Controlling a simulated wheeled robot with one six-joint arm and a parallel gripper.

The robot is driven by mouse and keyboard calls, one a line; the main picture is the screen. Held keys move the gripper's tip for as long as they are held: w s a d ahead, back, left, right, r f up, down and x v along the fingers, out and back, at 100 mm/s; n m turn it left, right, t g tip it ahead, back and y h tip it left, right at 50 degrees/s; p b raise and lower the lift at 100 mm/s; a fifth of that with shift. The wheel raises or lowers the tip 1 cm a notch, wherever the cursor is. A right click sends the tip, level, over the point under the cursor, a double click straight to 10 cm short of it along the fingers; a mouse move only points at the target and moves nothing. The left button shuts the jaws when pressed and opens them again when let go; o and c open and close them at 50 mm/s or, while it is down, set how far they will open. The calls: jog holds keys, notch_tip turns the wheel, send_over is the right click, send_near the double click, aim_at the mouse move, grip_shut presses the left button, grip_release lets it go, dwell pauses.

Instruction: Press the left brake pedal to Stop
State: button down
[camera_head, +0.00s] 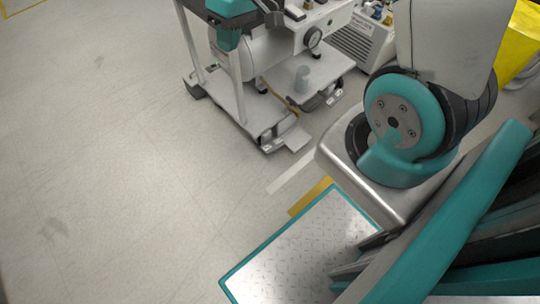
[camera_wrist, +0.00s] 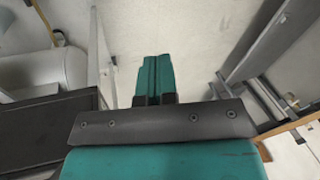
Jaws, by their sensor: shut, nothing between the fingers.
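A wheeled cart (camera_head: 235,108) carries the compressor, with casters at its lower corners. A light grey flat pedal (camera_head: 298,138) sticks out beside the front caster. A second pedal-like piece (camera_head: 334,97) shows at the caster farther right. Any Stop marking is too small to read. My gripper (camera_head: 229,42) is at the top of the head view, pointing down, above the cart's base and apart from both pedals. In the wrist view its teal fingers (camera_wrist: 157,62) are together and empty. A grey frame bar (camera_wrist: 262,45) runs to the right of them; I cannot tell which pedal, if any, shows there.
The white tank (camera_head: 232,55) and pressure gauge (camera_head: 313,38) are close to my gripper. A white box unit (camera_head: 362,42) stands behind the cart. A yellow object (camera_head: 523,45) is at the upper right. The floor (camera_head: 110,170) left of the cart is clear.

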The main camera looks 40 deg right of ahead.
jog(key=m+b, duration=0.2)
jog(key=b, duration=1)
send_over(269, 149)
jog(key=w+a, duration=0.1)
jog(key=a, duration=0.2)
notch_tip(269, 149, down, 25)
jog(key=d+f+b, duration=0.3)
jog(key=f+b, duration=0.1)
jog(key=f, duration=0.5)
jog(key=s+d+f+m+b, duration=0.1)
jog(key=d+f+b, duration=0.3)
jog(key=f, duration=0.6)
jog(key=shift+f+h+b, duration=0.25)
jog(key=shift+h+b, duration=0.05)
jog(key=shift+b, duration=0.15)
jog(key=b+x, duration=0.4)
jog(key=x, duration=0.3)
jog(key=b+x, duration=0.5)
jog(key=x, duration=0.2)
jog(key=shift+s, duration=0.2)
jog(key=shift+a, duration=0.1)
